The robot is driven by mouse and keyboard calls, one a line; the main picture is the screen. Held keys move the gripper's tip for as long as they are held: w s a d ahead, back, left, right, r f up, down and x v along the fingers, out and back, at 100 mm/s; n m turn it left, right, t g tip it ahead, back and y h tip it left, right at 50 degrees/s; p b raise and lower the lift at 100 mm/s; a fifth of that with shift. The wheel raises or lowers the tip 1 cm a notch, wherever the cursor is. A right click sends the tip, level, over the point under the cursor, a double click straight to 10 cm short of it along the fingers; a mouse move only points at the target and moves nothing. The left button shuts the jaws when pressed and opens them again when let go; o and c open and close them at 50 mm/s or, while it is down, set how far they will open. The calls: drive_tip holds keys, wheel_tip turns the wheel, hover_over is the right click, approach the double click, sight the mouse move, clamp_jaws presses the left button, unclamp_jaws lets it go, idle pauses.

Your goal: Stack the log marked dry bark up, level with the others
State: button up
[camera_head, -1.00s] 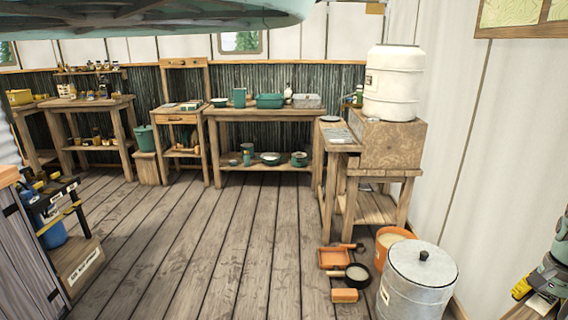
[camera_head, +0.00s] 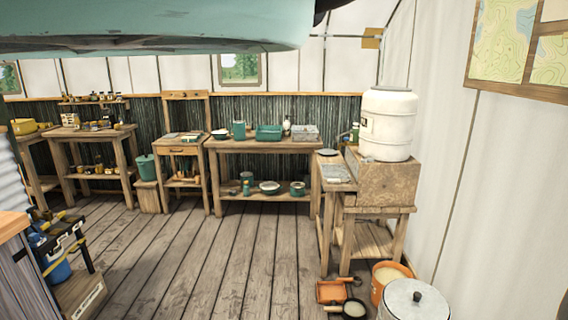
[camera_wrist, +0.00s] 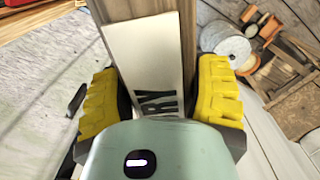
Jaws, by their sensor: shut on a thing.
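In the wrist view, my gripper (camera_wrist: 160,98) has its two yellow fingers closed on either side of a wooden log (camera_wrist: 187,42). The head view does not show my gripper or the held log. I see no stack of other logs that I can make out in either view.
A lidded metal bin (camera_head: 413,302), orange bucket (camera_head: 388,280) and orange pan (camera_head: 331,292) stand at the lower right. A white water barrel (camera_head: 388,125) sits on a box. Benches (camera_head: 262,145) line the back wall. The middle plank floor (camera_head: 190,255) is clear.

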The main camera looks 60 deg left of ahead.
wheel_tip(320, 180, up, 35)
drive_tip(key=p, duration=3.3)
drive_tip(key=shift+f, duration=0.15)
drive_tip(key=shift+w+f, duration=0.1)
